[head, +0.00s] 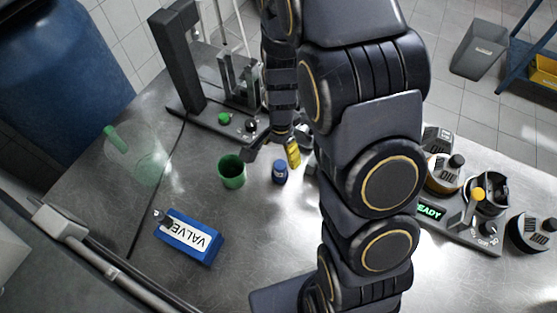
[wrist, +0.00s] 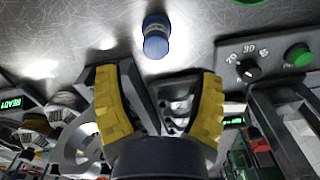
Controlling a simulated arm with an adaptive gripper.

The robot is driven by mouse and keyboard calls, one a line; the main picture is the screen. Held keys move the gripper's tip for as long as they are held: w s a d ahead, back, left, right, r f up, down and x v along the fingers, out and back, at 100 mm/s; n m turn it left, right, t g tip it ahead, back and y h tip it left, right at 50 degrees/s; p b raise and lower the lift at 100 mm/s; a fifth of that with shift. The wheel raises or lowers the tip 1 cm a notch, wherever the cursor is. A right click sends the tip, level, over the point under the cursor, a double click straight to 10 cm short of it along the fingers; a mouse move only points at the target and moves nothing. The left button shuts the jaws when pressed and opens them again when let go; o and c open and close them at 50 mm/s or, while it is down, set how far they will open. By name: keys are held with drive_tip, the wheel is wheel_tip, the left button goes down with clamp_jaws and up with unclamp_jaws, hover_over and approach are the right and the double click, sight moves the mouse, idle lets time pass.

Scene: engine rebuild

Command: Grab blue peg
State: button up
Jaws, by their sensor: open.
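The blue peg (head: 279,172) is a short blue cylinder with a paler band, upright on the metal table, right of a green cup (head: 232,171). In the wrist view the peg (wrist: 155,38) is ahead of the fingers, near the top middle. My gripper (head: 273,152) is just behind the peg in the head view and does not touch it. Its yellow-padded fingers (wrist: 160,98) are spread apart with nothing between them. In the head view my arm hides part of the table right of the peg.
A dark stand (head: 187,75) with a knob and green button is behind. A blue VALVE block (head: 190,237) lies front left, and a translucent green shape (head: 138,153) shows at left. A device reading READY (head: 458,225) with dark parts is at right. Table between cup and block is clear.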

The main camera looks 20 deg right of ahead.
sight(281, 164)
drive_tip(key=shift+s+a+f, duration=0.1)
drive_tip(key=shift+s+f, duration=0.1)
drive_tip(key=shift+f, duration=1.7)
drive_tip(key=shift+s+a+f, duration=0.1)
drive_tip(key=shift+s+f, duration=0.05)
drive_tip(key=shift+f, duration=1.75)
drive_tip(key=shift+d, duration=0.1)
clamp_jaws()
